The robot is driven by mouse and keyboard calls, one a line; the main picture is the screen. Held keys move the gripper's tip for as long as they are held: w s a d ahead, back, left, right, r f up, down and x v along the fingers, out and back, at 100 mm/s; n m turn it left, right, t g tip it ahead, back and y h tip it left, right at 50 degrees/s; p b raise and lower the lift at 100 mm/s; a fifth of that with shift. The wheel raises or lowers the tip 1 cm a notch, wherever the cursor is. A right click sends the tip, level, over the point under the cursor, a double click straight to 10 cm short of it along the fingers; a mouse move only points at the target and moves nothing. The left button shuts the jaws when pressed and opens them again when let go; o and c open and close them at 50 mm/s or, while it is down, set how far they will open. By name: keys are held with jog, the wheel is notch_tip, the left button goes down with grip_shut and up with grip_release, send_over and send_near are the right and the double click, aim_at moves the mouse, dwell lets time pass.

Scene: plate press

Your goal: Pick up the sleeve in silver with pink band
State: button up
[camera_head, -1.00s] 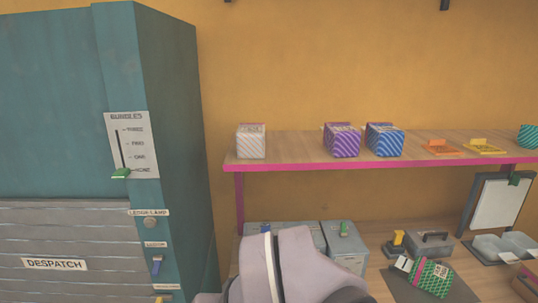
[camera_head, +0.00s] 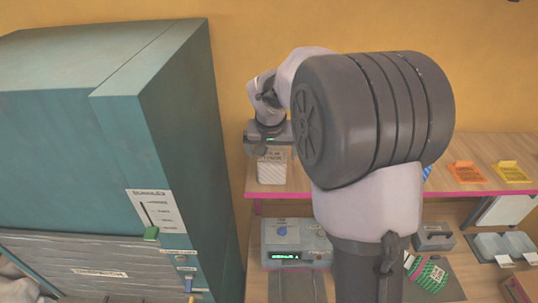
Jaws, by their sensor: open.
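A pale silver box-shaped sleeve with faint diagonal stripes and a dark-lettered label (camera_head: 272,170) stands upright at the left end of the wooden shelf. It best fits the silver sleeve, but a pink band cannot be clearly made out. My gripper (camera_head: 270,146) is directly over this sleeve, pointing down, at its top edge. The gripper is open; its fingertips are small here, and I cannot tell whether they touch the sleeve. My arm crosses the middle of the view and hides the shelf to the right of the sleeve.
A blue sleeve (camera_head: 427,173) barely shows beside my arm. A teal cabinet (camera_head: 175,130) stands close left. Below are a grey machine (camera_head: 296,240) and a green patterned sleeve (camera_head: 430,275).

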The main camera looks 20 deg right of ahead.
jog(key=shift+x, duration=0.75)
jog(key=p+x, duration=0.1)
jog(key=x, duration=0.4)
jog(key=shift+d, duration=0.15)
jog(key=shift+w+d+f, duration=0.1)
jog(key=shift+w+f, duration=0.1)
jog(key=shift+w, duration=0.1)
jog(key=shift+s+r, duration=0.1)
jog(key=shift+s, duration=0.05)
jog(key=shift+c, duration=0.2)
jog(key=shift+s, duration=0.1)
jog(key=c, duration=1.7)
jog(key=shift+r, duration=0.1)
